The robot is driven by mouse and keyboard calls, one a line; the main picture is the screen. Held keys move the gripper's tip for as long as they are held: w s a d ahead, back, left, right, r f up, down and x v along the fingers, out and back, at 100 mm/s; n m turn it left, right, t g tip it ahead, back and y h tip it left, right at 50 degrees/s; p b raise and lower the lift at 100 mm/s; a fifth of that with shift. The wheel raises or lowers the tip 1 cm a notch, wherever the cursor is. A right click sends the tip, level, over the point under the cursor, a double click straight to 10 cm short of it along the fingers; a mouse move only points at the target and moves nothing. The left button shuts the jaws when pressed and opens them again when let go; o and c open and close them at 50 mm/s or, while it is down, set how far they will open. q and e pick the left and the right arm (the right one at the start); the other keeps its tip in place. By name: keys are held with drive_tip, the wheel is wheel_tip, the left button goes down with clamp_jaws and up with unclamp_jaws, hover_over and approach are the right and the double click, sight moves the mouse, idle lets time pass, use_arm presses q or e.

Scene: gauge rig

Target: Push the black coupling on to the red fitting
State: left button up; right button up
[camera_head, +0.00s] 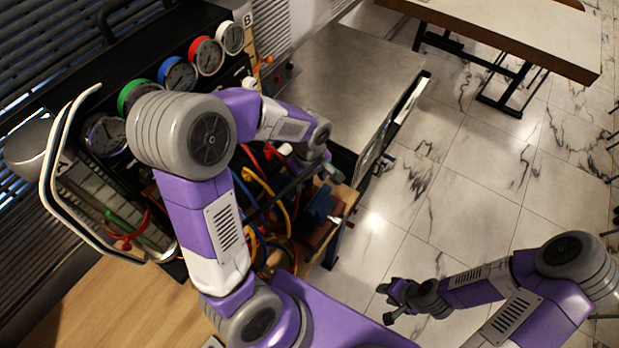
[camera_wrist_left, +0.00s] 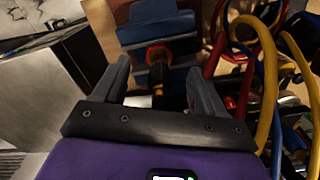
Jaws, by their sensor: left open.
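In the left wrist view, my left gripper (camera_wrist_left: 160,88) is open, with one finger on each side of a short black coupling (camera_wrist_left: 157,76). The fingers look apart from it. A red-orange fitting (camera_wrist_left: 157,53) shows directly above the coupling, in front of a blue block (camera_wrist_left: 155,25); whether the two touch I cannot tell. In the head view, my left gripper (camera_head: 315,172) is over the hoses beside the rig, and the coupling cannot be made out there. My right gripper (camera_head: 389,302) is open and empty over the floor.
Yellow (camera_wrist_left: 268,105), red and blue hoses loop close to the right of my left gripper. Several coloured gauges (camera_head: 178,74) line the rig's panel. A grey metal bench top (camera_head: 345,75) lies beyond.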

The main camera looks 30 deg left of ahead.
use_arm(q)
wheel_tip(320, 180, up, 8)
drive_tip(key=shift+f+p, duration=0.2)
drive_tip(key=shift+p, duration=0.25)
